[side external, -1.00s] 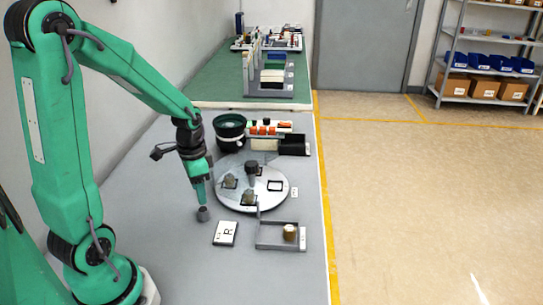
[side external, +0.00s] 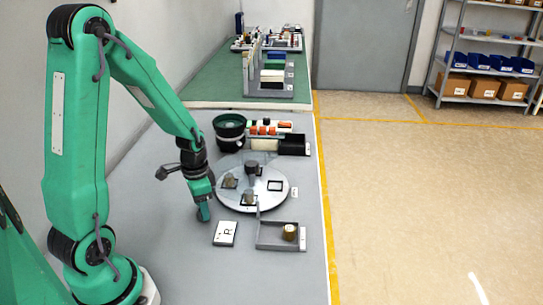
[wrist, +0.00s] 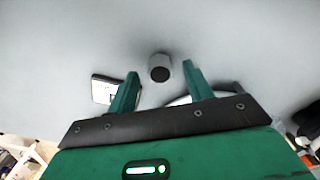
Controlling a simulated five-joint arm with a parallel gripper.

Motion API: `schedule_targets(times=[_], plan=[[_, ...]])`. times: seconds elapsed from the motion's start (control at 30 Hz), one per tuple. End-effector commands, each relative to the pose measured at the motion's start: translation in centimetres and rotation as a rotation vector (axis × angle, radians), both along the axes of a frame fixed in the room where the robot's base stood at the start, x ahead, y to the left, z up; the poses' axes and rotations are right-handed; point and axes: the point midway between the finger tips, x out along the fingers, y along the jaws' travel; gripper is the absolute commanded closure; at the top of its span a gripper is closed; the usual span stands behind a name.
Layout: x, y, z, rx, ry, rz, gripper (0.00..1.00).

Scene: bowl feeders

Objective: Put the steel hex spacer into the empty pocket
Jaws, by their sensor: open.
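The steel hex spacer (wrist: 160,67) stands on the grey bench, a short grey piece with a dark round end. In the wrist view it shows between and just beyond the fingertips. My gripper (side external: 204,213) is low over the bench, left of the round dial plate; in the side view its fingers hide the spacer. In the wrist view my gripper (wrist: 159,72) is open, with a gap on each side of the spacer. The empty pocket (side external: 275,185) is a dark-outlined square on the right of the dial plate (side external: 270,202). Other pockets hold grey parts.
A dark bowl feeder (side external: 229,128) and a rack with orange pieces stand behind the dial.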

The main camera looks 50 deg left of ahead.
Motion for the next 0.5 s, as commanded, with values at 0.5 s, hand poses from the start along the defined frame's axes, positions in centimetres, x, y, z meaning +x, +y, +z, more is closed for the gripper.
schedule_targets(times=[0.5], plan=[[-0.01,-0.01,-0.59,0.0,0.0,0.0,0.49]])
